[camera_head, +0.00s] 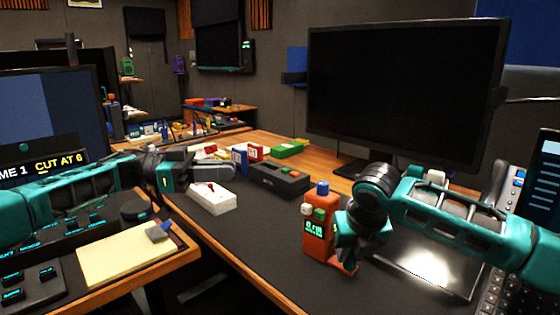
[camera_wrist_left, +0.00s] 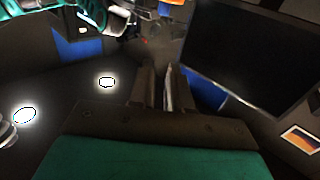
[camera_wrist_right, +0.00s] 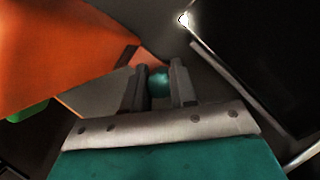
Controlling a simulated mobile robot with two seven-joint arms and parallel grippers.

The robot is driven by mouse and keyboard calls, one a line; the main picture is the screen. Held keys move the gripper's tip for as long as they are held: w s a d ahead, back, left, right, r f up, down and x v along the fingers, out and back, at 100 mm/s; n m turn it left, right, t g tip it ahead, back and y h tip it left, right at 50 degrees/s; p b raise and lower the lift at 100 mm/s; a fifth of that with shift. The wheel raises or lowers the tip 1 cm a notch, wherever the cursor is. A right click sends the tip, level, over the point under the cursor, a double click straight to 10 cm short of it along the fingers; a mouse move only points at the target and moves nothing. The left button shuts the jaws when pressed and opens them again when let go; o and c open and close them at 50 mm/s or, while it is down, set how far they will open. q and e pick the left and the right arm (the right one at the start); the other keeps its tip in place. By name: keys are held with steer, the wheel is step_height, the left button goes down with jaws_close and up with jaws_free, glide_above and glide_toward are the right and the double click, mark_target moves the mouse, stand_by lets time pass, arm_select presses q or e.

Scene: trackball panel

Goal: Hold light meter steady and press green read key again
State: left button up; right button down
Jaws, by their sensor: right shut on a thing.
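The orange light meter (camera_head: 316,245) stands upright on the dark desk mat. It has a blue knob on top, a green lit display (camera_head: 315,228), a white key (camera_head: 307,209) and a green read key (camera_head: 319,214). In the right wrist view the meter's orange body (camera_wrist_right: 60,50) fills the upper left, beside the fingers (camera_wrist_right: 160,85). My left gripper (camera_head: 225,166) is well left of the meter, its fingers (camera_wrist_left: 160,88) close together with nothing clear between them.
A white box with a red switch (camera_head: 212,200) sits below my left gripper. A dark box (camera_head: 279,180) lies behind the meter. A large black monitor (camera_head: 405,90) stands at the back. A yellow notepad (camera_head: 125,255) is at lower left. The mat left of the meter is clear.

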arm_select(q)
jaws_close()
stand_by(1.2)
